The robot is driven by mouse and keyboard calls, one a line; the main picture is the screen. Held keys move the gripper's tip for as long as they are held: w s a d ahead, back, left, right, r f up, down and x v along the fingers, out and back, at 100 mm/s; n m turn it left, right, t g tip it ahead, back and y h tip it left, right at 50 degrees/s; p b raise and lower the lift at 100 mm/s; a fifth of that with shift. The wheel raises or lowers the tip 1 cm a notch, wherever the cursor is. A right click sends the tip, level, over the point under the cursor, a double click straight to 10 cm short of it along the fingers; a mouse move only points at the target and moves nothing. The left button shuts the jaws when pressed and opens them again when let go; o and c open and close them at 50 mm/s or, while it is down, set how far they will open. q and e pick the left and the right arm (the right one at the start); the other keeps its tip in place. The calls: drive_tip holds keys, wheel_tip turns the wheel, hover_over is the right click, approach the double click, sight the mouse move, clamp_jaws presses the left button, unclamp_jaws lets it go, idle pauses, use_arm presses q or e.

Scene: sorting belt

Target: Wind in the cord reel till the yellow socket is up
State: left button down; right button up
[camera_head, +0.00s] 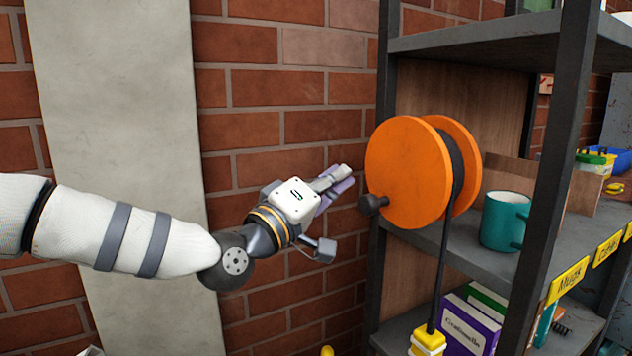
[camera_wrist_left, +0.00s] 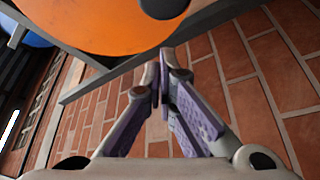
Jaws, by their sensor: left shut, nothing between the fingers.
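The cord (camera_head: 444,265) hangs down to the yellow socket (camera_head: 427,343) at the bottom edge of the head view. My left gripper (camera_head: 347,173) is shut and empty, just left of the reel and apart from it. In the left wrist view the orange disc (camera_wrist_left: 95,22) and the dark knob (camera_wrist_left: 163,8) show beyond the fingertips (camera_wrist_left: 163,75). My right gripper is out of view.
A teal mug (camera_head: 505,221) stands on the shelf right of the reel. Boxes (camera_head: 470,322) lie on the lower shelf behind the cord. The dark shelf post (camera_head: 560,150) stands at the right. A brick wall (camera_head: 270,100) lies behind my arm.

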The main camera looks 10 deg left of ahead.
use_arm(q)
drive_tip(key=shift+s+d+f, duration=0.7)
drive_tip(key=shift+s, duration=0.15)
drive_tip(key=shift+s+d+f+n+y+p, duration=0.1)
drive_tip(key=shift+s+f+n+y+p, duration=0.15)
drive_tip(key=shift+n+p, duration=0.45)
drive_tip(key=shift+y, duration=0.25)
